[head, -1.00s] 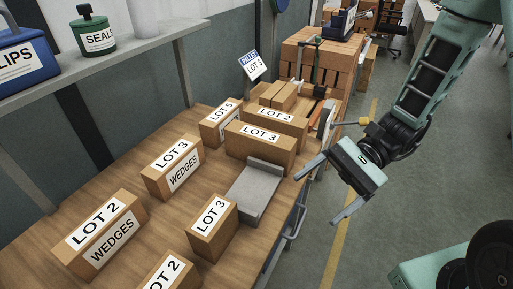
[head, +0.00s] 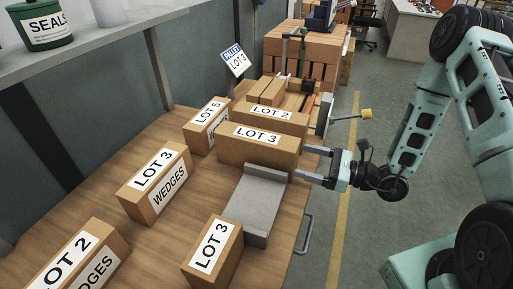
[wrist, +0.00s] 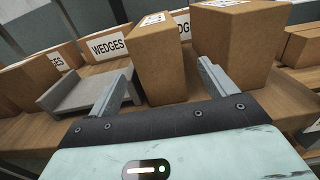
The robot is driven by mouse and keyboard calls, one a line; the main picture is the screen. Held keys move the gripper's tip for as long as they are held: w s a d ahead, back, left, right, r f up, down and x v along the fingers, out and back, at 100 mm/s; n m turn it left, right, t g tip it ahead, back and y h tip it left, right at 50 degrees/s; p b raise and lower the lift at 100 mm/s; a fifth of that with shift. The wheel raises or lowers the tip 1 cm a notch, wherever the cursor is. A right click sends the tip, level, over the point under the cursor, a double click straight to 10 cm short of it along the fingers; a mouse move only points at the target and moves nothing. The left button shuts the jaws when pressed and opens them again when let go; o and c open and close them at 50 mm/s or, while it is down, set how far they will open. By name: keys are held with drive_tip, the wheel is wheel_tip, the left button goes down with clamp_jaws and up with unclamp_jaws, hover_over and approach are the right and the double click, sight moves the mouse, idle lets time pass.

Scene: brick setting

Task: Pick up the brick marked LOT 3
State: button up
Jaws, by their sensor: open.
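Several box-like bricks lie on the wooden bench, and three show LOT 3. A long LOT 3 brick (head: 258,158) lies beside the grey metal bracket (head: 252,205). A LOT 3 brick also marked WEDGES (head: 142,200) is further left, and a smaller LOT 3 brick (head: 212,255) is at the front. My gripper (head: 302,162) is open and empty at the right end of the long LOT 3 brick, pointing left at it.
A LOT 2 brick (head: 270,117) is just behind the long one, and it stands close to the right finger in the wrist view (wrist: 238,45). A LOT 5 brick (head: 205,128) is at the back left, another LOT 2 brick (head: 75,262) front left. A metal handle (head: 307,235) sticks out from the bench.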

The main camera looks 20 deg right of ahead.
sight(257, 151)
drive_tip(key=p+x, duration=0.1)
drive_tip(key=x, duration=0.7)
drive_tip(key=shift+w+a+p, duration=0.2)
drive_tip(key=shift+a+p, duration=0.05)
drive_tip(key=shift+p, duration=0.05)
clamp_jaws()
drive_tip(key=shift+r, duration=0.15)
